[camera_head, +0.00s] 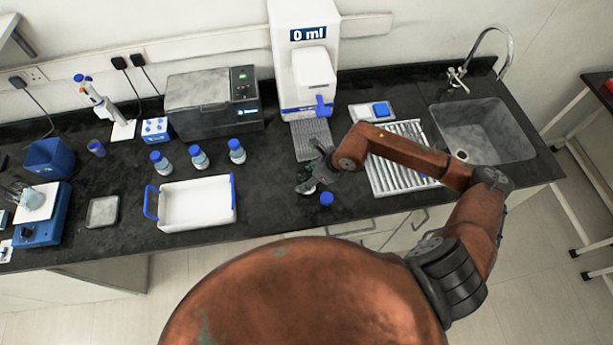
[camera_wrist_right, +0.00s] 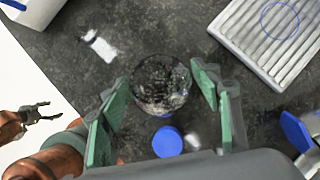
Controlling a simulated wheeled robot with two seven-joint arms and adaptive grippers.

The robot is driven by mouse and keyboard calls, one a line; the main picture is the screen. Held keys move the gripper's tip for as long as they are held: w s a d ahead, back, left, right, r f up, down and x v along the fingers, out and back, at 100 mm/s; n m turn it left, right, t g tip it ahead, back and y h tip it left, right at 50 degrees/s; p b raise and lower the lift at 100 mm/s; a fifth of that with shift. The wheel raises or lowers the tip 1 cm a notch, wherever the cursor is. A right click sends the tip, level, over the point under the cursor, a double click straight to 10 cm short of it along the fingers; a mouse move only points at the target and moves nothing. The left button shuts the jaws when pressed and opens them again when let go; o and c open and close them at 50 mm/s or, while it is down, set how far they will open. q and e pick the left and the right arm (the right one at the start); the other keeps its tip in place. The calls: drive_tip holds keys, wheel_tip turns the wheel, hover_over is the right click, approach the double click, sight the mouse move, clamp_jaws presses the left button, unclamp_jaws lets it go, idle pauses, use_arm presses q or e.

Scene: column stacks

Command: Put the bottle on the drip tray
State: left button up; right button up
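A clear, round glass vessel, seemingly the uncapped bottle (camera_wrist_right: 160,85), stands between the fingers of my right gripper (camera_wrist_right: 158,76) in the wrist view. The fingers are spread on either side with small gaps visible. In the head view my right gripper (camera_head: 315,170) is low over the counter and largely hides the vessel (camera_head: 306,186). A loose blue cap (camera_head: 326,199) lies beside it, also in the wrist view (camera_wrist_right: 167,141). The grey ribbed drip tray (camera_head: 311,140) is bare beneath the dispenser. My left gripper (camera_wrist_right: 54,110) shows open and empty at the wrist view's left edge.
The white dispenser (camera_head: 306,70) reads 0 ml. A white tray (camera_head: 233,200) and capped bottles (camera_head: 199,158) stand to the left. A ribbed drainer (camera_head: 385,180) and sink (camera_head: 485,130) are to the right. The counter between vessel and drip tray looks clear.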

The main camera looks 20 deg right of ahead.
drive_tip(key=shift+o, duration=0.8)
drive_tip(key=shift+r, duration=0.1)
